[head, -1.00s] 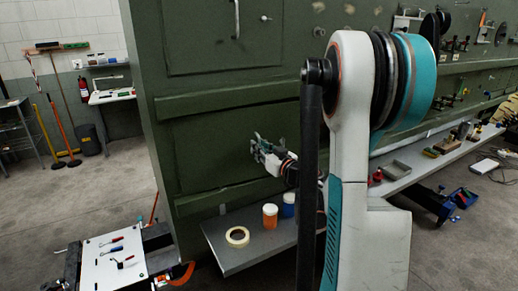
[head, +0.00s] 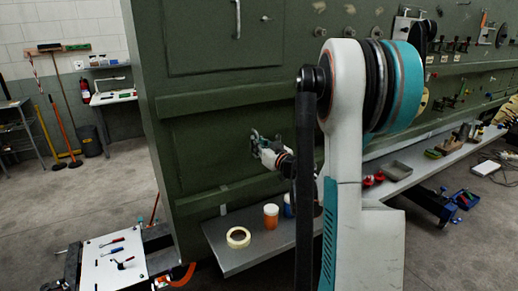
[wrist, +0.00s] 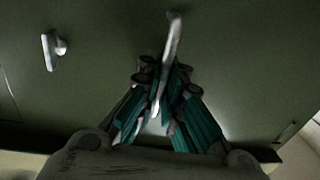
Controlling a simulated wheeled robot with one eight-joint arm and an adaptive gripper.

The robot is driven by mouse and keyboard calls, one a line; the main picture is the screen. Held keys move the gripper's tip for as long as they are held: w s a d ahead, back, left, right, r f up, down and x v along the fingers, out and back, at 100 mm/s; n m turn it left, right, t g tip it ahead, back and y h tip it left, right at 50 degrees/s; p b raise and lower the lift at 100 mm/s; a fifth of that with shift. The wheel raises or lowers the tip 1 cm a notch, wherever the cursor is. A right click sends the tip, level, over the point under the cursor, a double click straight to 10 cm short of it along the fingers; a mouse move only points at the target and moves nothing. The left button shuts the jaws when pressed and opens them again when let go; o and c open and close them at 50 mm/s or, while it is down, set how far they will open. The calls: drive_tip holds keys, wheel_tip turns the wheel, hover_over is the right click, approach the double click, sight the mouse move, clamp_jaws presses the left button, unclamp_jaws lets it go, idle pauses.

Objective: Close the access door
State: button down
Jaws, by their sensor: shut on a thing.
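The access door (head: 225,160) is a dark green panel low on the fuselage side in the head view, and looks about flush with the structure around it. My gripper (head: 256,137) is in front of it. In the wrist view my gripper (wrist: 160,115) is shut on a pale metal handle (wrist: 172,45), a slim bar running up from between the fingers. A small metal latch (wrist: 53,48) is on the green surface left of the handle. The handle is mostly hidden by my fingers in the head view, and any small door gap is hard to judge.
A grey shelf (head: 222,258) below the door holds a tape roll (head: 238,237) and an orange jar (head: 271,217). Another green panel above has a vertical handle (head: 237,18). A tool cart (head: 110,270) stands at lower left. The floor behind it is open.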

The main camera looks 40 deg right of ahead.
drive_tip(key=c, duration=2)
unclamp_jaws()
drive_tip(key=s, duration=0.4)
drive_tip(key=s+a, duration=0.1)
drive_tip(key=s, duration=0.7)
drive_tip(key=shift+a, duration=0.35)
drive_tip(key=shift+w, duration=0.1)
